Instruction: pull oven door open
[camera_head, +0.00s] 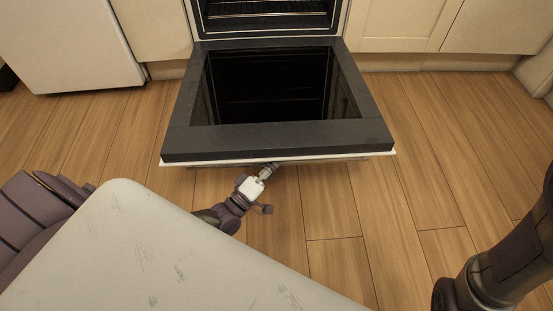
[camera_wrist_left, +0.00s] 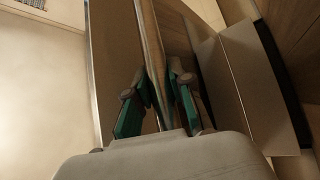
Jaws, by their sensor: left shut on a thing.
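The oven door (camera_head: 280,140) is folded down, dark, with a glass window in its middle, and lies nearly flat in front of the oven (camera_head: 265,15). My left gripper (camera_head: 268,171) is at the door's outer front edge, near the middle, with its fingertips partly hidden under the edge. In the left wrist view, the fingers of my left gripper (camera_wrist_left: 158,98) are shut on the long, thin door handle (camera_wrist_left: 150,40), one on each side. My right gripper is out of view; only part of my right arm shows at the lower right.
Pale cabinets (camera_head: 400,22) flank the oven, and a white appliance (camera_head: 65,45) stands at far left. A pale scuffed surface (camera_head: 140,250) with a rounded corner covers the lower left and hides part of my left arm. The wooden floor (camera_head: 440,150) right of the door is clear.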

